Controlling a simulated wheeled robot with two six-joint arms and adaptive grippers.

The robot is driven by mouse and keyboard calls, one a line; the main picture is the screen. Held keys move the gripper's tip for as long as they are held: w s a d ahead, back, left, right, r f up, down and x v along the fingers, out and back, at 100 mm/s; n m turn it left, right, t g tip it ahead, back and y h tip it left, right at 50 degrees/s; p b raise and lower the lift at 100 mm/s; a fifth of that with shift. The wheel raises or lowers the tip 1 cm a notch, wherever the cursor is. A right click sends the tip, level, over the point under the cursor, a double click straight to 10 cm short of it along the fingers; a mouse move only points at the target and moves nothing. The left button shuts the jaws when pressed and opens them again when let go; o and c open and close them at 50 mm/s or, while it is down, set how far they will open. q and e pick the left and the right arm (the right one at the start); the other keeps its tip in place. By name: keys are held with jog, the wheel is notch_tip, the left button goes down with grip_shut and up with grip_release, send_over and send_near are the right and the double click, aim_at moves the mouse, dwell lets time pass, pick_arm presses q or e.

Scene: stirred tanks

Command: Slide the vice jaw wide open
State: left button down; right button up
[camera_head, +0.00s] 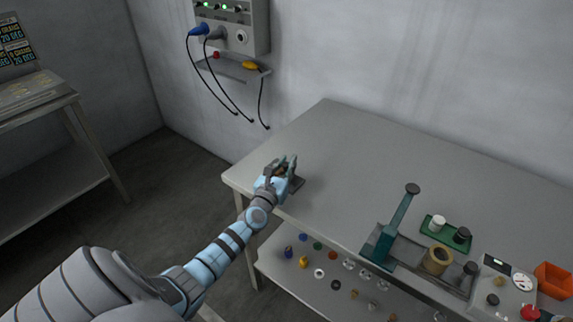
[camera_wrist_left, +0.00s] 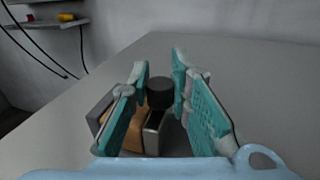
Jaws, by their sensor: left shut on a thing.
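The small vice (camera_head: 297,184) stands near the left end of the grey table, mostly hidden behind my left gripper (camera_head: 284,168) in the head view. The left wrist view shows its dark grey jaw (camera_wrist_left: 99,112), a tan block (camera_wrist_left: 128,132) and a lighter metal jaw (camera_wrist_left: 155,126) beside that block. A black round knob (camera_wrist_left: 160,94) stands up at the metal jaw. My left gripper (camera_wrist_left: 160,68) is shut on this knob, with a teal finger on either side. The exact contact is partly hidden. My right gripper is not in view.
On the table (camera_head: 340,150) at right stand a teal lever device (camera_head: 385,240), a green tray (camera_head: 446,233), a tan ring (camera_head: 436,260) and an orange bin (camera_head: 553,280). A wall unit (camera_head: 235,22) hangs behind. The table's middle is clear.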

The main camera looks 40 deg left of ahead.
pick_arm(q)
jog(key=shift+d, duration=0.45)
jog(key=shift+f, duration=0.1)
jog(key=c, duration=1.6)
grip_release()
jog(key=shift+d, duration=0.1)
jog(key=shift+c, duration=0.2)
jog(key=shift+o, duration=0.9)
jog(key=shift+d, duration=0.15)
